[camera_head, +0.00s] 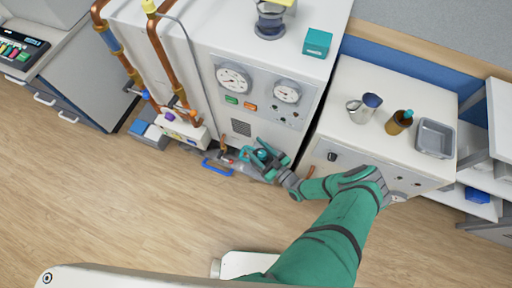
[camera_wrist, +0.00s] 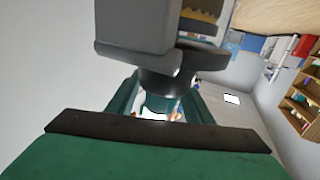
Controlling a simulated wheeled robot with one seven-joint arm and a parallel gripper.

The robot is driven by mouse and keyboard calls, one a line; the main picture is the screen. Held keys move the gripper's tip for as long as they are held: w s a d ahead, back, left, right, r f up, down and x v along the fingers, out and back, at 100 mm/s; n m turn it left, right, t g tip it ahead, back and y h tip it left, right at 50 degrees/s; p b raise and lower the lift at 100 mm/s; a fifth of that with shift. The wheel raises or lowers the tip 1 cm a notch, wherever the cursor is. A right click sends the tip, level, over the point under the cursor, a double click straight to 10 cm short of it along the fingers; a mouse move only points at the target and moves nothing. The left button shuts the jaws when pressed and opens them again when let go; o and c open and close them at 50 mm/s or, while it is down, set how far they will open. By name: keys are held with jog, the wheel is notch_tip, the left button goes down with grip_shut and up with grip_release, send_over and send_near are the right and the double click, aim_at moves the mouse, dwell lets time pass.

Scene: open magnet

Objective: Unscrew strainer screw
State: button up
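My gripper (camera_head: 262,157) is at the lower front of the white gauge cabinet (camera_head: 265,60), beside a small grey fitting with a blue handle (camera_head: 216,168). In the wrist view, my two green fingers reach forward on either side of a dark grey round part (camera_wrist: 165,82) under a large light grey block (camera_wrist: 137,28). This may be the strainer, but I cannot tell the screw apart from the body. My palm and fingers hide the contact area, so I cannot tell whether the fingers touch the round part.
Copper pipes (camera_head: 160,55) with valves run down the cabinet's left side. A white bench (camera_head: 385,85) on the right carries a metal jug (camera_head: 355,107), a brown bottle (camera_head: 399,121) and a grey tray (camera_head: 434,138).

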aim_at(265, 157)
jog(key=v, duration=1.1)
